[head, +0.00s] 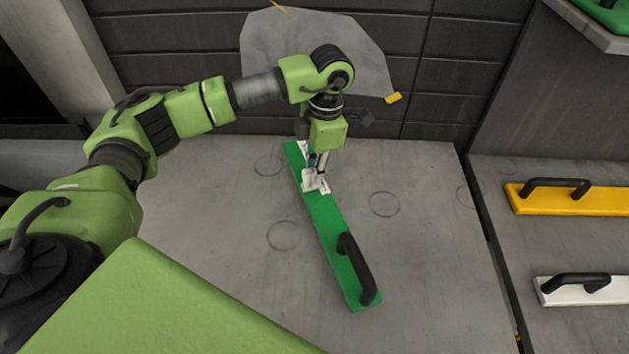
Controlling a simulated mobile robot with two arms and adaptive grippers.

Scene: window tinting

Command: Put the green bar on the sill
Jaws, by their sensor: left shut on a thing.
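The green bar (325,218) is long and flat and runs from the back of the grey table toward the front right. A black handle (356,268) stands on its near end. My left gripper (316,182) points down at the bar's far end and is shut on it. The fingers hide the part they hold. I cannot tell whether the bar touches the table or hangs just above it. A pale grey ledge (585,27) at the top right may be the sill. My right gripper is not in view.
A yellow bar (535,203) and a white bar (590,294), both with black handles, lie on the surface at the right, past a dark gap. Part of another green piece (608,16) rests on the ledge. The grey table (430,250) is otherwise clear.

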